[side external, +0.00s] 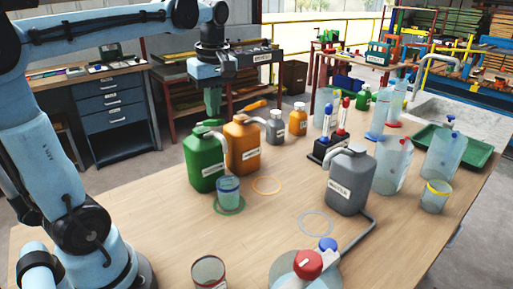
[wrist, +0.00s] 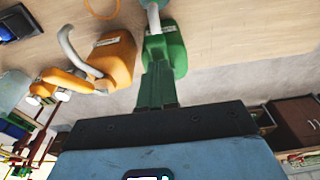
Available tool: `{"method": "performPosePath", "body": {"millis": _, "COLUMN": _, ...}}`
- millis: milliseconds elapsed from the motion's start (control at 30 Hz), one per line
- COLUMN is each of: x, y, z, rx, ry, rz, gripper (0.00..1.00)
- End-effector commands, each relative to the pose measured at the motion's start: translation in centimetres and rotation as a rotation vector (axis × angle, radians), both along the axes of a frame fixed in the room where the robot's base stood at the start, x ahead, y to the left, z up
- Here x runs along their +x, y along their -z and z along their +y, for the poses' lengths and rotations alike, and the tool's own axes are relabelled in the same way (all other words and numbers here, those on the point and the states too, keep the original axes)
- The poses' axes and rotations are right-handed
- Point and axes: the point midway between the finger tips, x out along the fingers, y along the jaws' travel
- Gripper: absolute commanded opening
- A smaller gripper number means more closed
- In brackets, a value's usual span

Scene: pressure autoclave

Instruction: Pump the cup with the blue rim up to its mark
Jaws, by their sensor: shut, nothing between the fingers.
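The clear cup with the blue rim (side external: 228,191) stands upright inside or on a green ring (side external: 230,207) on the table. It is in front of the green jug (side external: 206,164), which has a pump top and a pale label. The jug also shows in the wrist view (wrist: 174,46), with its grey spout reaching toward the top edge. My gripper (side external: 212,111) points down above the green jug's top, fingers together and empty. Its green fingers show in the wrist view (wrist: 158,78), overlapping the jug. The cup's mark and fill level are too small to tell.
An orange jug (side external: 242,147) stands right beside the green one, with an empty orange ring (side external: 266,185) before it. A grey jug (side external: 350,182) stands further right near a pale ring (side external: 316,224).

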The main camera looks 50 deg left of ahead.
Motion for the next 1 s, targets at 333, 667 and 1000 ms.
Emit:
{"method": "performPosePath", "body": {"millis": 333, "x": 0.0, "y": 0.4, "z": -0.5, "rx": 0.043, "ry": 0.005, "rz": 0.003, "gripper": 0.00}}
{"method": "performPosePath", "body": {"millis": 667, "x": 0.0, "y": 2.6, "z": -2.3, "rx": 0.242, "ry": 0.003, "rz": -0.001, "gripper": 0.00}}
{"method": "performPosePath", "body": {"millis": 1000, "x": 0.0, "y": 3.2, "z": -2.6, "rx": 0.239, "ry": 0.000, "rz": 0.000, "gripper": 0.00}}
